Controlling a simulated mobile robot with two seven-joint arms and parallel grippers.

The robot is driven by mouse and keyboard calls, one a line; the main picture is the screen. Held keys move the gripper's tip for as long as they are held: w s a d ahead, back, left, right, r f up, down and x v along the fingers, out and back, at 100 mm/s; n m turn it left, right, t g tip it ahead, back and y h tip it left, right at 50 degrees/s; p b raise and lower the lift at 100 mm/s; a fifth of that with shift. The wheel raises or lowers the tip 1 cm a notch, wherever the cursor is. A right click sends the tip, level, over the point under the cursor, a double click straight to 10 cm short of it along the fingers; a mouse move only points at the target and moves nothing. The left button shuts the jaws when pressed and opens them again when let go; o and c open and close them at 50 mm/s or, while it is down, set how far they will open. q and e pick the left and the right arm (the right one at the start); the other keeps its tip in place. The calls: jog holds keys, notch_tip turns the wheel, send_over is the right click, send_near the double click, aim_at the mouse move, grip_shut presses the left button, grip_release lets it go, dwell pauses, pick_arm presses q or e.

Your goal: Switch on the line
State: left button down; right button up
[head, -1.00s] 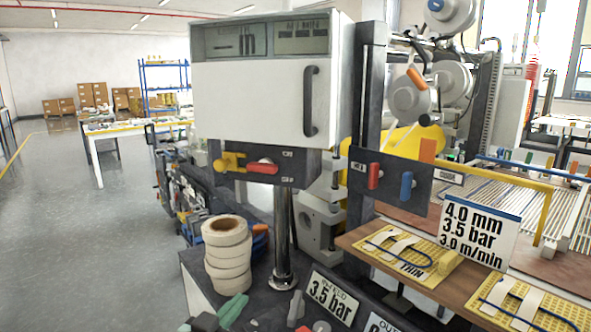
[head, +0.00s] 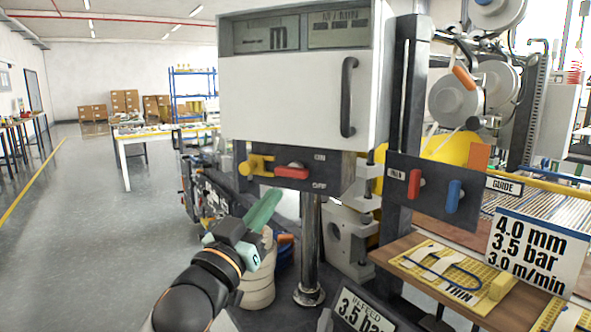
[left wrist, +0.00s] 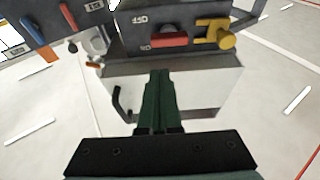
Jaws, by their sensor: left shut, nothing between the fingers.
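A red switch handle (head: 292,173) sits on the dark panel (head: 330,170) under the white cabinet, roughly level, with the ON label above and OFF below at its right. A yellow handle (head: 257,165) is just left of it. My left gripper (head: 274,197) is shut and empty, its green fingers pointing up toward the panel, below and left of the red handle. In the left wrist view the panel appears upside down; the fingertips (left wrist: 158,74) point at the red handle (left wrist: 169,40), apparently with a gap. My right gripper is out of view.
A stack of tape rolls (head: 258,285) stands behind my left gripper. A chrome post (head: 310,245) rises right of it. A second panel has a red lever (head: 414,184) and a blue lever (head: 453,196). The white cabinet (head: 285,95) hangs above.

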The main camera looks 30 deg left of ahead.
aim_at(291, 173)
pick_arm(q)
jog(key=p+x, duration=0.2)
jog(key=x, duration=0.6)
jog(key=shift+w+r, duration=0.15)
jog(key=shift+w, duration=0.1)
jog(key=shift+w+a+r, duration=0.15)
jog(key=shift+w, duration=0.55)
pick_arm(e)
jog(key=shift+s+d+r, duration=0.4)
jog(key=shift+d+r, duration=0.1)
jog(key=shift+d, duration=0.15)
pick_arm(q)
jog(key=shift+a+m, duration=0.1)
jog(key=shift+m, duration=0.2)
jog(key=shift+d+h, duration=0.2)
jog(key=shift+h, duration=0.2)
jog(key=shift+a+m, duration=0.1)
jog(key=shift+m, duration=0.2)
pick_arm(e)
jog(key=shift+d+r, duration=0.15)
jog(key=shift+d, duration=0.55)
